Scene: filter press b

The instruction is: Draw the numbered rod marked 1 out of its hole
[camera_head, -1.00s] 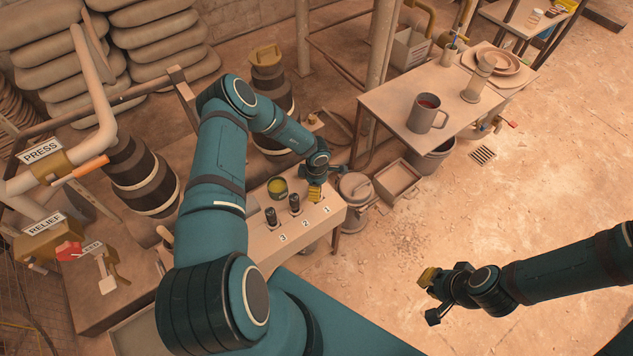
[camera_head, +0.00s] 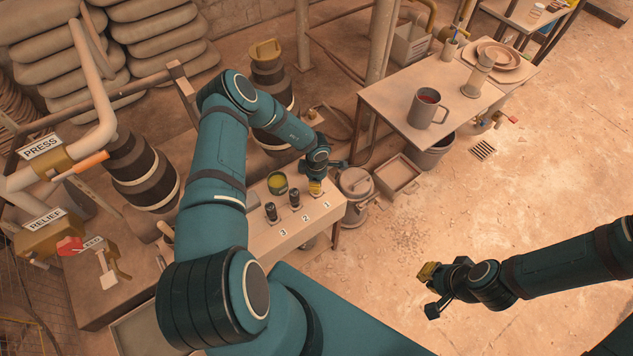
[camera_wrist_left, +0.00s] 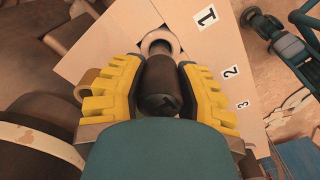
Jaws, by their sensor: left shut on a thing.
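The rod marked 1 (camera_wrist_left: 160,85) is dark. In the left wrist view it stands between the yellow finger pads of my left gripper (camera_wrist_left: 158,92), which is shut on it. A pale ring (camera_wrist_left: 161,40) shows beyond the rod, beside the label 1 (camera_wrist_left: 206,15). In the head view my left gripper (camera_head: 315,187) is over the bench (camera_head: 270,240) by label 1 (camera_head: 326,205) and mostly hides this rod. Two other dark rods, by label 2 (camera_head: 295,198) and label 3 (camera_head: 271,212), stand upright in the bench. My right gripper (camera_head: 430,290) is away over the floor at right; its jaw gap is unclear.
A lidded pot (camera_head: 356,188) stands close to the bench's right end. A table with a grey mug (camera_head: 425,108) is behind.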

